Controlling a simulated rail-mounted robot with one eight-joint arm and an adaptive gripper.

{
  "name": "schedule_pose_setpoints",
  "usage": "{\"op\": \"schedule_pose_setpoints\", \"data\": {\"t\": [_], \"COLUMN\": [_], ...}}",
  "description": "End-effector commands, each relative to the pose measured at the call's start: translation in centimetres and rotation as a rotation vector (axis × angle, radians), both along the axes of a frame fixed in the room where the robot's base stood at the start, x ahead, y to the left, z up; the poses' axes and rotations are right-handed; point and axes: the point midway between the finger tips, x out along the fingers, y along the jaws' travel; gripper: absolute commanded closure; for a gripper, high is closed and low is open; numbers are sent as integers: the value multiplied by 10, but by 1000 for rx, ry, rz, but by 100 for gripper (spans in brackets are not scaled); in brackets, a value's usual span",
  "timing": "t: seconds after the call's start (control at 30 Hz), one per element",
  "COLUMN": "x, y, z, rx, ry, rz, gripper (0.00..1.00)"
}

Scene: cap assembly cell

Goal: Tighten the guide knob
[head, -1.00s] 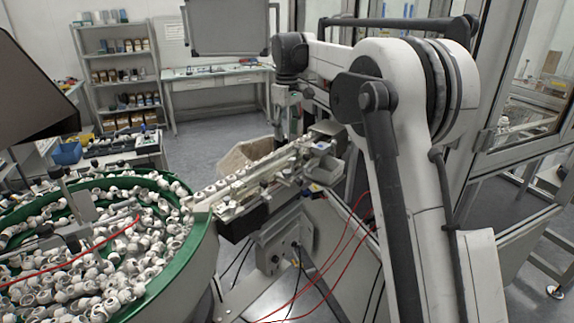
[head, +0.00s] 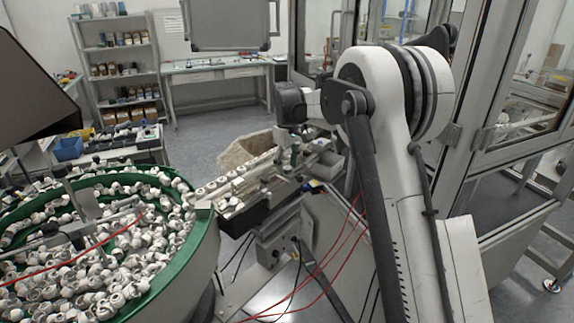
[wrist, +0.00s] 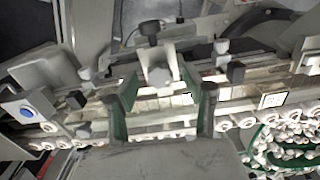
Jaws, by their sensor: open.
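In the wrist view, my gripper (wrist: 159,84) is open, its two green-lined fingers spread apart over the guide rail. A pale grey knob (wrist: 160,76) on a bracket shows between the fingertips, with clear space on both sides. I cannot tell its exact depth relative to the tips. A black knob (wrist: 150,29) stands behind it on the same bracket, and smaller grey knobs (wrist: 221,46) sit along the assembly. I cannot tell for certain which one is the guide knob. In the head view, the guide rail (head: 236,186) is partly hidden by my arm, and the fingertips are not clear.
A green-rimmed bowl (head: 205,222) full of white caps stands left of the rail. White caps (wrist: 246,123) line the rail. Black blocks (wrist: 236,72) flank the knob bracket. Red cables (head: 342,245) hang below the rail. A glass-panelled frame (head: 470,150) stands right.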

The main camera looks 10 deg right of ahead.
Motion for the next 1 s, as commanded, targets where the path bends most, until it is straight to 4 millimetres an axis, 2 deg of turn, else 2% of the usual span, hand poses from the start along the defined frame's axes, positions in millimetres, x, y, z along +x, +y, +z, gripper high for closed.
{"op": "schedule_pose_setpoints", "data": {"t": [0.3,0.63,1.0], "x": [0,0,0], "y": [0,0,0], "z": [-2,-2,-3], "rx": [0,0,0], "ry": [0,0,0], "rz": [0,0,-71], "gripper": [56,100,100]}}
